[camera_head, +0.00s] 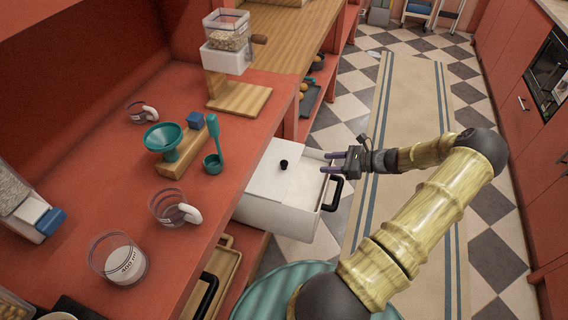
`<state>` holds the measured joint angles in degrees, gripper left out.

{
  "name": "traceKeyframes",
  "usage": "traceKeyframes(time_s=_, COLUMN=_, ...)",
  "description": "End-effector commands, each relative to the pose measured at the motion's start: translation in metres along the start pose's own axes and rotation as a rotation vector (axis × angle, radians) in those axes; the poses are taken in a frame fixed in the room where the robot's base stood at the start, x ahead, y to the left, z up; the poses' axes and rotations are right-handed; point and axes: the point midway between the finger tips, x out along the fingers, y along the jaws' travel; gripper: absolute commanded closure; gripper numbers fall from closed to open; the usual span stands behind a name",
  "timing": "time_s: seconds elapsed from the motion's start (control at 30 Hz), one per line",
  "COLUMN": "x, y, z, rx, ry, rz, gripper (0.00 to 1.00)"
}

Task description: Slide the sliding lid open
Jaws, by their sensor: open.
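A white box (277,216) juts out from under the red counter, with a dark handle (334,194) on its right side. Its flat white sliding lid (268,181) carries a small black knob (284,164). The lid lies over the left part of the box top. To its right a pale strip shows that looks like the box's open inside. My gripper (327,162) is open and empty, with its fingers pointing left. In the picture it overlaps the right part of the box, to the right of the knob and apart from it. Its exact height is unclear.
The red counter (95,180) holds a green funnel (166,139) on a wooden stand, a green scoop (213,160), clear measuring cups and a grain dispenser (228,42). A tray with a dark handle sits below left of the box.

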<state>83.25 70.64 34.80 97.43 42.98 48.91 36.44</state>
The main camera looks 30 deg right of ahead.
Motion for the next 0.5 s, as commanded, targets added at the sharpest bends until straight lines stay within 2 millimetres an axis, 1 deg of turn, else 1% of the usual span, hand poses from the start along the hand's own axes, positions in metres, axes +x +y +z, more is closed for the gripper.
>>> traceKeyframes(time_s=0.17, x=0.012, y=0.001, z=0.001, rx=0.000, ry=-0.002, rz=0.003, gripper=0.54)
traceKeyframes(time_s=0.27, x=0.026, y=0.001, z=0.001, rx=0.001, ry=-0.002, rz=0.004, gripper=0.54)
traceKeyframes(time_s=0.5, x=0.068, y=0.001, z=0.001, rx=0.002, ry=-0.002, rz=0.004, gripper=0.54)
